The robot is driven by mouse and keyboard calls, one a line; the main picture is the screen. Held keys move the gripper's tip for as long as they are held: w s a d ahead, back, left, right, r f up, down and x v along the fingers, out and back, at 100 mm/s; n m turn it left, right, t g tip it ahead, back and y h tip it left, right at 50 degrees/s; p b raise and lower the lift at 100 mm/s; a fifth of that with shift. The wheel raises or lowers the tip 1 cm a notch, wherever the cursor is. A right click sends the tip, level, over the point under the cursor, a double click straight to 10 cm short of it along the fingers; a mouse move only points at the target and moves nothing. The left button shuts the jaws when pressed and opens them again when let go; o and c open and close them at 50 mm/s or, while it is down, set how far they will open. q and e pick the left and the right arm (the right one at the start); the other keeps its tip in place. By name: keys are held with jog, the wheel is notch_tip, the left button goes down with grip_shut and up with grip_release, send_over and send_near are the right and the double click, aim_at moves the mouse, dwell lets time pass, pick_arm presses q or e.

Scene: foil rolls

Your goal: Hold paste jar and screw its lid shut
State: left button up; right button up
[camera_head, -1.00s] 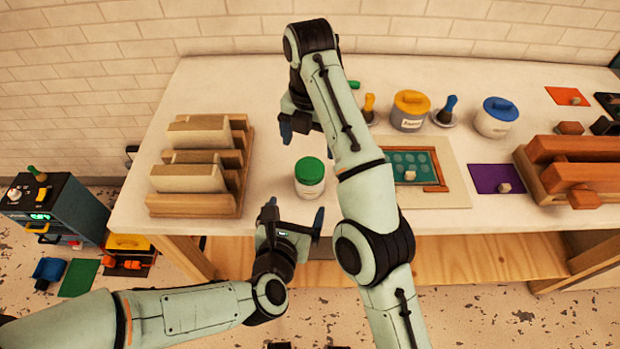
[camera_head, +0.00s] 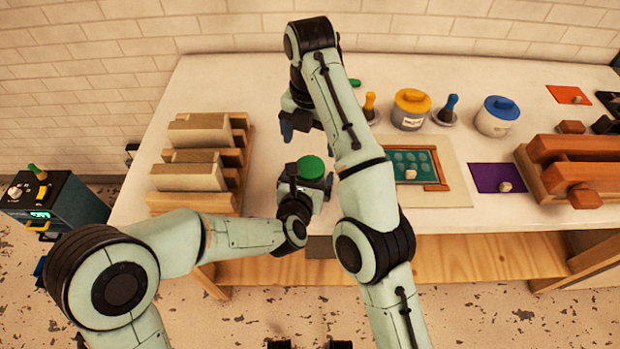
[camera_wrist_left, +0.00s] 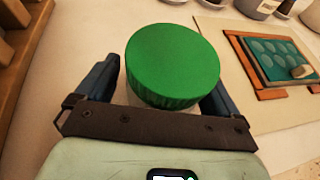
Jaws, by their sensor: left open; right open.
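The paste jar stands upright on the white table, with a green lid (camera_head: 311,167) on top. In the left wrist view the green lid (camera_wrist_left: 172,64) hides most of the jar; only a strip of its pale body (camera_wrist_left: 150,116) shows below. My left gripper (camera_head: 308,180) is open around the jar, one finger on each side; the wrist view shows its fingers (camera_wrist_left: 160,90) flanking it, and contact cannot be told. My right gripper (camera_head: 298,128) is open and empty above the table, behind the jar and pointing down.
A wooden rack (camera_head: 195,203) with pale blocks stands left of the jar. A board with a green panel (camera_head: 414,166) lies at the right. Yellow-lidded (camera_head: 411,110) and blue-lidded jars (camera_head: 496,117) stand farther back. My right arm passes close beside the jar.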

pick_arm(q)
grip_shut()
jog(key=shift+o, duration=0.4)
grip_release()
jog(key=b+v, duration=0.1)
jog(key=v, duration=1.2)
jog(key=shift+s+r, duration=0.1)
jog(key=shift+s, duration=0.05)
